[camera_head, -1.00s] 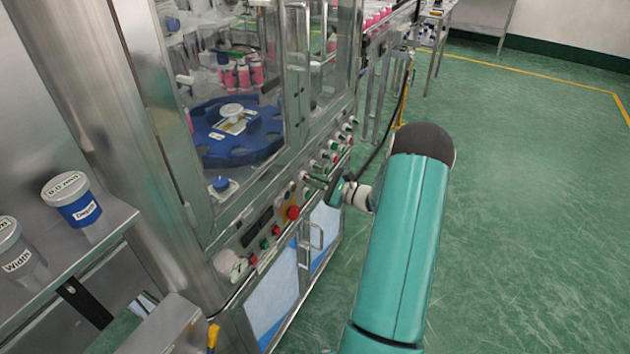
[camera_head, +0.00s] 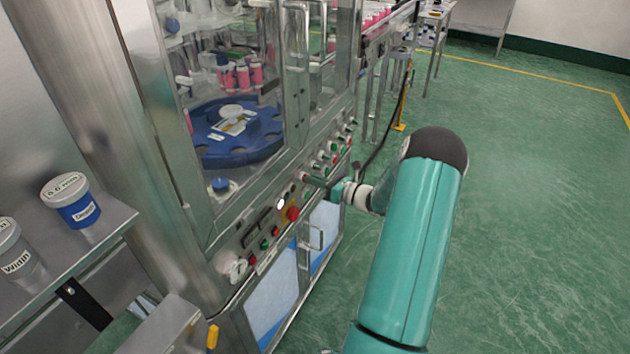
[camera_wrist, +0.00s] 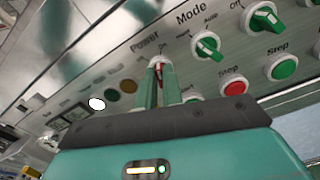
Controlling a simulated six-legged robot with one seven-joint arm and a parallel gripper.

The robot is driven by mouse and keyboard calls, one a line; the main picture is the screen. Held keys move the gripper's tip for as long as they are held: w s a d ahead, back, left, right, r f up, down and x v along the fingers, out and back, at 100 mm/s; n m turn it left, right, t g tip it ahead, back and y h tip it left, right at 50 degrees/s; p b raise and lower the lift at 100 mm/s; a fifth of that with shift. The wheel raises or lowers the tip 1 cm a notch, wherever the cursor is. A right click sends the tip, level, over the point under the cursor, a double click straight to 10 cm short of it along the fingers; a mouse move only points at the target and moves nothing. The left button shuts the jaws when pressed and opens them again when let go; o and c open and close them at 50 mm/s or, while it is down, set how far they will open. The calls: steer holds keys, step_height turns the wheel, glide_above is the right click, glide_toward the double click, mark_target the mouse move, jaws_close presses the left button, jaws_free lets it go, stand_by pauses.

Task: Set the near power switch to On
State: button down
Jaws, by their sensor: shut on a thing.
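The near power switch (camera_wrist: 157,66) is a small knob with a white ring and a red part, below the "Power" label on the machine's front panel. In the wrist view my gripper (camera_wrist: 158,76) has its two teal fingers shut on the knob, which hides much of it. The exact angle of the knob cannot be read. In the head view my gripper (camera_head: 316,182) reaches the panel from the right. A white lamp (camera_wrist: 97,103) is lit on the panel; it also shows in the head view (camera_head: 281,204).
Beside it are the green Mode knob (camera_wrist: 208,46), another green knob (camera_wrist: 264,17), a red button (camera_wrist: 233,86) and a green button (camera_wrist: 283,67). In the head view a red emergency button (camera_head: 292,214) sits left of my gripper. The green floor (camera_head: 530,200) is clear at right.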

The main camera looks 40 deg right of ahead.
steer(key=shift+d+m, duration=0.1)
steer(key=shift+m, duration=1.1)
steer(key=c, duration=1.5)
jaws_free()
steer(key=shift+c, duration=0.2)
steer(key=v, duration=1.3)
steer(key=shift+s, duration=0.4)
